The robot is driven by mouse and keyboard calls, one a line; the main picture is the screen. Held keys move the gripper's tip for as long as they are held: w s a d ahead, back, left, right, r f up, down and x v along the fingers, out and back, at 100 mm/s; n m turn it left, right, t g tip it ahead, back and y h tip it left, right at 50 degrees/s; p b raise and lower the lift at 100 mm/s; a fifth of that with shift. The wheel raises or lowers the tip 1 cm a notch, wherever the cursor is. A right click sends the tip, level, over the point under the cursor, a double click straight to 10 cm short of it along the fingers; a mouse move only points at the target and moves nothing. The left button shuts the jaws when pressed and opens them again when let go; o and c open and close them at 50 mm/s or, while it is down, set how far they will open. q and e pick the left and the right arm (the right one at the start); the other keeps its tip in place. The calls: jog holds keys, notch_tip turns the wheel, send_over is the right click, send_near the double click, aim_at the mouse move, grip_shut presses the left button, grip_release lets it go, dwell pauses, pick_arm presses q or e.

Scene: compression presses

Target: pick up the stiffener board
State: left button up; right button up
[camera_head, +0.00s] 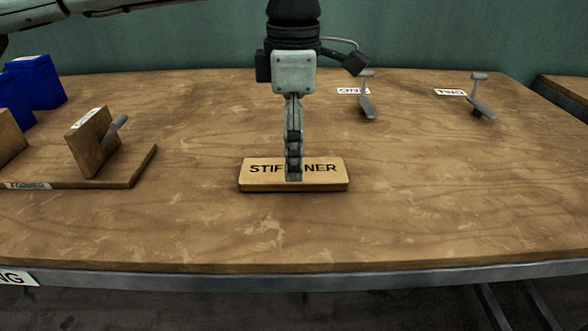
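The stiffener board (325,180) is a small tan block with dark lettering on its top. It lies on the wooden table near the middle of the view. The fingertips cover the middle letters of the label and overlap the board. The gripper is seen edge-on, one finger in line with the other, so its opening and any grip on the board cannot be made out. My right gripper is not in view.
A wooden fixture (125,176) with an upright block and grey handle stands at left, with blue blocks (40,82) behind it. Two grey levers (366,98) (482,98) with white labels stand at the back right. The table (430,190) is clear right of the board and in front.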

pick_arm(q)
jog(key=shift+f, duration=1.3)
jog(key=c, duration=1.3)
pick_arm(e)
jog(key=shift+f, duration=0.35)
pick_arm(q)
jog(key=shift+r, duration=0.1)
